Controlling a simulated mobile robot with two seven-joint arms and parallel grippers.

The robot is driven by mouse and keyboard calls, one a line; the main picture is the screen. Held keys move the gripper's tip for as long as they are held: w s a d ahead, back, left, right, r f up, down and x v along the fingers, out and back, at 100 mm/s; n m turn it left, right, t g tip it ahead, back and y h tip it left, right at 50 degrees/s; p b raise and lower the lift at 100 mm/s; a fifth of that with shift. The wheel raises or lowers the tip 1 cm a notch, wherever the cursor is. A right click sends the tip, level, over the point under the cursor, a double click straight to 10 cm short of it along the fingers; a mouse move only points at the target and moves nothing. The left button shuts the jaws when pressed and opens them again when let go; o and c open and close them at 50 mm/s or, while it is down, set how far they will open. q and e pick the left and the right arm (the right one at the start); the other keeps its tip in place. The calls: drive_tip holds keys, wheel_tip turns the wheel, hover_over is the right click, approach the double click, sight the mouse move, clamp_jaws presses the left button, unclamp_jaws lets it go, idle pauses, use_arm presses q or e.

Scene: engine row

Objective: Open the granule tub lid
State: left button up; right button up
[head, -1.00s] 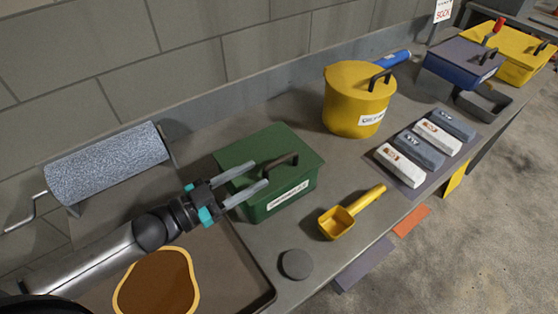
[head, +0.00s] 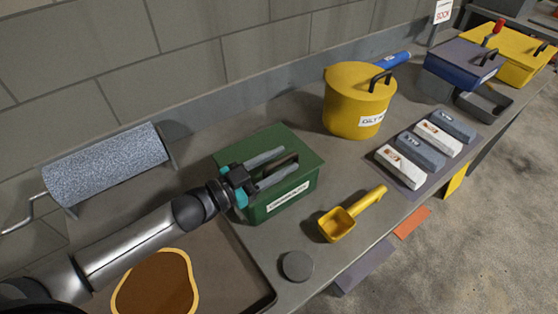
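The granule tub is a green box (head: 285,203) with a white label on its front, standing on the grey bench left of the middle. Its green lid (head: 285,141) lies flat and closed on top, with a dark bar handle (head: 287,160) on it. My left gripper (head: 274,168) is over the lid, its two grey fingers spread apart, one on each side of the handle as seen from here. I cannot tell whether the fingers touch the handle or the lid. My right gripper is not in view.
A yellow scoop (head: 340,223) and a dark round disc (head: 297,266) lie in front of the tub. A yellow lidded pot (head: 352,102) stands behind it to the right. A grey roller (head: 108,165) and a tray (head: 232,285) with a brown patch are on the left.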

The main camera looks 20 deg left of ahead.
use_arm(q)
clamp_jaws()
idle(1.2)
